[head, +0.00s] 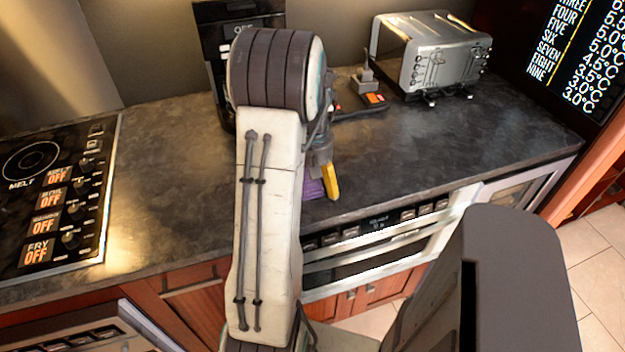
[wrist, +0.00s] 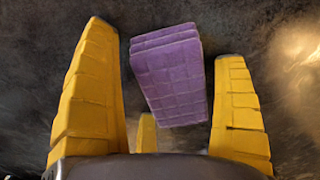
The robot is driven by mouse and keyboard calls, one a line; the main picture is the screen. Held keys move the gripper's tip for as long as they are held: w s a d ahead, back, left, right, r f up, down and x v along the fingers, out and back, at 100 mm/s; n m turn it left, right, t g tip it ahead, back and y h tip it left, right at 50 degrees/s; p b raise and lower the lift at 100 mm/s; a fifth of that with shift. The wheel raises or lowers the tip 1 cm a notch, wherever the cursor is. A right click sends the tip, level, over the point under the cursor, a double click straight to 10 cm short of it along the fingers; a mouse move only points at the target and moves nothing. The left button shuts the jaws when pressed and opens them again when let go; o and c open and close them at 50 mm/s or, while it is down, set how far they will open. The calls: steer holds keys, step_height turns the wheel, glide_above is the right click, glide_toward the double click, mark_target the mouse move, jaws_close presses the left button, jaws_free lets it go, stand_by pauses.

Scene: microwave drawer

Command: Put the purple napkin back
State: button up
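The purple napkin (wrist: 172,80) is a folded, quilted stack lying on the dark countertop. In the wrist view it is between the yellow fingers of my gripper (wrist: 163,42), nearer the right finger, with a clear gap on the left. My gripper is open, and no firm contact with the napkin shows. In the head view only a small part of the napkin (head: 313,189) shows beside a yellow finger of my gripper (head: 331,181), near the counter's front edge. My arm hides most of that area.
A silver toaster (head: 432,55) stands at the back right of the counter (head: 440,130). A dark appliance (head: 215,50) stands behind my arm. A cooktop (head: 60,190) is at the left. A microwave drawer (head: 370,255) is set below the counter's front edge. The counter right of my gripper is clear.

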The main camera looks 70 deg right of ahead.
steer(key=shift+o, duration=0.7)
steer(key=shift+r, duration=0.5)
step_height(320, 180, up, 11)
steer(key=b, duration=0.2)
steer(key=shift+r, duration=0.15)
